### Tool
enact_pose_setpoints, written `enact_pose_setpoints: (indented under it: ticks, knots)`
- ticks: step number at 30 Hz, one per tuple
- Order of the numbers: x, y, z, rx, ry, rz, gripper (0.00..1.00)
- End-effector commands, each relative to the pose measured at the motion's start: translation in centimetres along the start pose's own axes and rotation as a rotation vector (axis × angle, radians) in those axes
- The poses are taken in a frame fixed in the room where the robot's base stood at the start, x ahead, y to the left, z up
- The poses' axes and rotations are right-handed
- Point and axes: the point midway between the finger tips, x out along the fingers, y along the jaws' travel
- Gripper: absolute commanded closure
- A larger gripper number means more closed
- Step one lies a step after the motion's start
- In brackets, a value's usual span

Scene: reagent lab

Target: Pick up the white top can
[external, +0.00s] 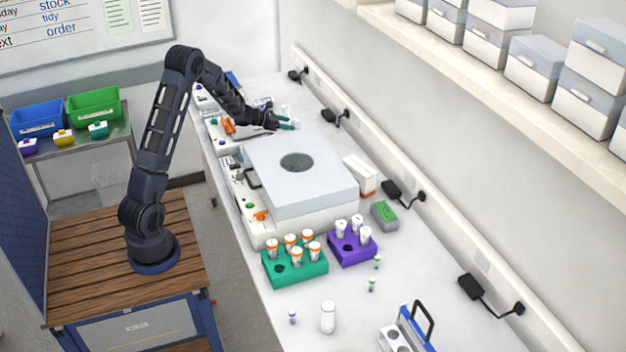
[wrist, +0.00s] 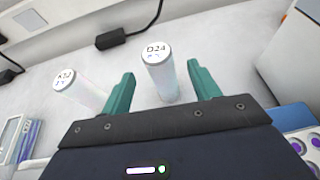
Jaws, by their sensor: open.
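A can with a white top marked D24 (wrist: 158,75) stands in the wrist view. A second white-topped can (wrist: 80,90), its marking less clear, stands to its left and leans outward in the picture. My gripper (wrist: 163,84) is open, with a green finger on each side of the D24 can. The second can is outside the left finger. I see no finger clearly touching either can. In the external view my gripper (external: 286,125) is low over the far end of the bench, and the cans there are small and partly hidden.
A grey box-shaped instrument (external: 300,170) stands nearer on the bench (external: 275,315). Green (external: 310,273) and purple (external: 352,252) tube racks stand beyond it, towards the camera. Black plugs with cables (wrist: 112,38) run along the wall. A blue-edged holder (wrist: 295,118) lies right of my gripper.

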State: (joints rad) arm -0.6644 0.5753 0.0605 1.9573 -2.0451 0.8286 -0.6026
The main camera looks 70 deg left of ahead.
Motion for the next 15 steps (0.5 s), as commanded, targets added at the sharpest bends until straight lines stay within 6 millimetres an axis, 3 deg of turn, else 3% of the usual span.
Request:
enact_pose_setpoints:
  ticks: [11,15]
  knots:
    - [3.2,0.0,-0.1,0.001,0.0,-0.001,0.39]
    - [5.1,0.0,-0.3,0.001,0.0,-0.002,0.39]
